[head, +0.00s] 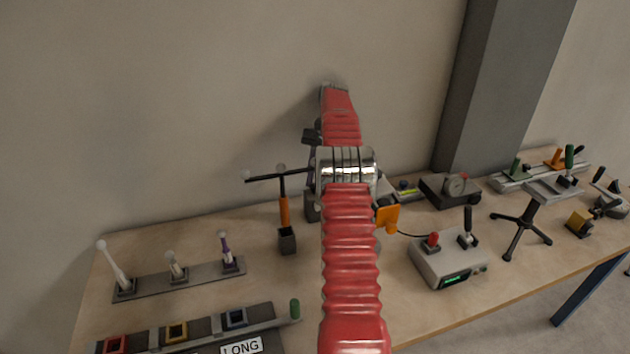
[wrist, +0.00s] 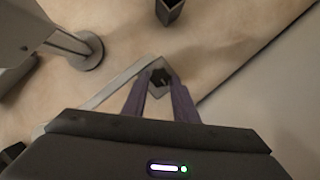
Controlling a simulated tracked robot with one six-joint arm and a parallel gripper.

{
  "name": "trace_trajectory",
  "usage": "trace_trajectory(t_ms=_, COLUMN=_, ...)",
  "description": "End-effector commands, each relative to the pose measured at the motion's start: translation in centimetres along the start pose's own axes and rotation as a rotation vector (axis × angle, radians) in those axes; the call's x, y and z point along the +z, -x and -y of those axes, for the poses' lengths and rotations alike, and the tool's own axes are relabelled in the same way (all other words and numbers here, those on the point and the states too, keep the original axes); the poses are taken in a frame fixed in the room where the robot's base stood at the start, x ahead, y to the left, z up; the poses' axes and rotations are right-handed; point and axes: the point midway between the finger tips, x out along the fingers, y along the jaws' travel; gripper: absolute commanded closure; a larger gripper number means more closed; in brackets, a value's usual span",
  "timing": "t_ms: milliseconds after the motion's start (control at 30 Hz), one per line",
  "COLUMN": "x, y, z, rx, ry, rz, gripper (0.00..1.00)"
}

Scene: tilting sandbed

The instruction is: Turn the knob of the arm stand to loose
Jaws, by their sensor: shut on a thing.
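In the wrist view my gripper (wrist: 160,88) has its two dark purplish fingers close together around a small dark knob (wrist: 160,76). The knob sits at the corner end of a thin grey bar or plate. Which way the knob is turned cannot be told. In the head view my red arm hides the knob and most of the stand. Dark parts (head: 311,136) show just left of the arm; I cannot tell whether they belong to the stand or to my gripper. An orange plate (head: 387,217) shows just right of the arm.
A grey control box (head: 449,262) and a black tripod stand (head: 523,225) are at right. A rack of levers (head: 180,283) is at left. The wall is close behind.

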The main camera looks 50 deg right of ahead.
Motion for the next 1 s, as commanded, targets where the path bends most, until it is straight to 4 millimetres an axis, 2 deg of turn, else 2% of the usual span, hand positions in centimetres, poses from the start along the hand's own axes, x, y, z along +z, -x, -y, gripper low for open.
trace_trajectory(t_ms=33, x=0.00, y=-0.04, z=0.51, rx=-0.002, ry=0.018, rz=-0.006, gripper=0.96)
trace_trajectory(t_ms=567, x=0.20, y=0.01, z=0.68, rx=0.007, ry=0.048, rz=-0.003, gripper=0.96)
trace_trajectory(t_ms=600, x=0.20, y=0.01, z=0.68, rx=0.008, ry=0.048, rz=-0.003, gripper=0.71)
trace_trajectory(t_ms=833, x=0.17, y=0.01, z=0.45, rx=0.011, ry=0.044, rz=-0.001, gripper=0.55)
trace_trajectory(t_ms=1000, x=0.15, y=0.00, z=0.34, rx=0.013, ry=0.043, rz=0.000, gripper=0.55)
